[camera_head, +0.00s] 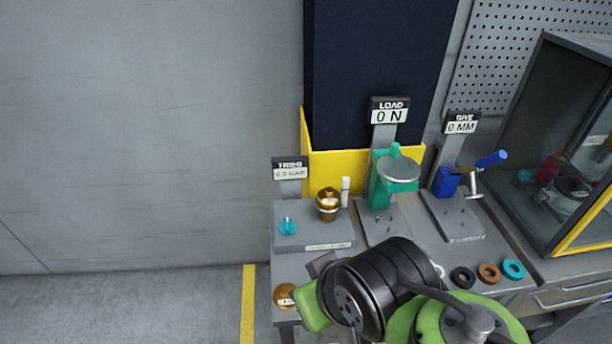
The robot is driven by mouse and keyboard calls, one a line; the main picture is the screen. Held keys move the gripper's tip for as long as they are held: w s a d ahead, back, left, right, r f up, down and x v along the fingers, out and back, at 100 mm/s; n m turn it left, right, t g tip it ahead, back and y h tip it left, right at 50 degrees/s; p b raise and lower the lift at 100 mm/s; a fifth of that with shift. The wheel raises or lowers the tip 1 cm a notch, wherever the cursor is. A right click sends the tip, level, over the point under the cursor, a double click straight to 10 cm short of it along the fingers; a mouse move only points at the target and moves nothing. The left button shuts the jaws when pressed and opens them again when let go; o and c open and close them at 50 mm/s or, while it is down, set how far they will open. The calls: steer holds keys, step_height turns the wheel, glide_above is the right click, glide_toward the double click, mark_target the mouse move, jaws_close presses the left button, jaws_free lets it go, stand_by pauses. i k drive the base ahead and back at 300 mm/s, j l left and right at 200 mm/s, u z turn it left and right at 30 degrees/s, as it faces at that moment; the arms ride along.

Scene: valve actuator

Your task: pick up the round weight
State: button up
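A round brass disc (284,294) with a small pale label, which looks like the round weight, lies at the front left corner of the grey bench (385,262). The label is too small to read. My gripper (310,300) is just right of the disc in the picture, and its green part overlaps or nearly meets the disc's right edge. My black wrist covers much of the gripper, so its fingers and any contact with the disc cannot be made out.
A brass piece (328,205) and a teal knob (287,226) stand on the left station. A green load stand (383,180) and a blue-handled device (462,183) are further right. Black (462,278), brown (488,273) and blue (513,269) rings lie right of my wrist.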

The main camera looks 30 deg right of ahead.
mark_target(328, 198)
steer(key=k+l+u, duration=0.1)
steer(key=l+u, duration=0.2)
steer(key=u, duration=0.2)
steer(key=k+l+u, duration=0.1)
steer(key=l+u, duration=0.15)
steer(key=u, duration=0.2)
